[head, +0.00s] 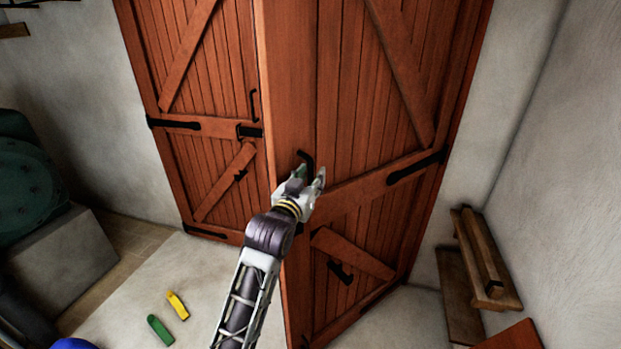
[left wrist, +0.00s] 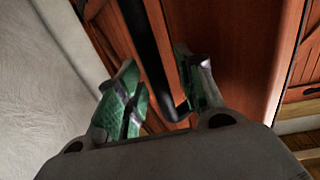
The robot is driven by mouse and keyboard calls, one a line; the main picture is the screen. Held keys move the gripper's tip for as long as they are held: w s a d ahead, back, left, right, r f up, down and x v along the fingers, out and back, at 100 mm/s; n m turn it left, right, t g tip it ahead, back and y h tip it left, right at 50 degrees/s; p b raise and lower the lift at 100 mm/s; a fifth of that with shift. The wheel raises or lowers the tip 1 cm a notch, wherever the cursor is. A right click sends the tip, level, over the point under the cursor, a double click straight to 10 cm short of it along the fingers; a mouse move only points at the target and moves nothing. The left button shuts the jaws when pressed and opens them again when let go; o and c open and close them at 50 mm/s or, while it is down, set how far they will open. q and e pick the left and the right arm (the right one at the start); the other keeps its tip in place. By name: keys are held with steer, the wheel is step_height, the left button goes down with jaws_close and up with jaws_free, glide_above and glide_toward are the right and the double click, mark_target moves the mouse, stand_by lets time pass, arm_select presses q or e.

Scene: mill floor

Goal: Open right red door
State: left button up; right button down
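The right red door (head: 345,85) is wooden with black hinges and stands partly open. Its free edge is swung toward me, in front of the left red door (head: 215,90), which looks shut. My left gripper (head: 309,175) is at the black handle (head: 306,157) near the right door's free edge. In the left wrist view, the black handle (left wrist: 150,55) runs between the two green-padded fingers (left wrist: 158,92). The fingers are spread, with a gap visible between the left finger and the handle. The gripper partly hides the handle's lower end in the head view. My right gripper is not in view.
A wooden bench (head: 484,260) stands by the right wall. Yellow (head: 177,305) and green (head: 160,329) pieces lie on the floor at lower left, near a blue object (head: 74,344). Green machinery (head: 28,180) on a grey block is at far left. Pale floor between is clear.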

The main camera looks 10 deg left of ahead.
arm_select(q)
steer(key=shift+s, duration=0.15)
steer(key=s+a, duration=0.1)
steer(key=s, duration=0.6)
stand_by(0.3)
steer(key=shift+c, duration=0.2)
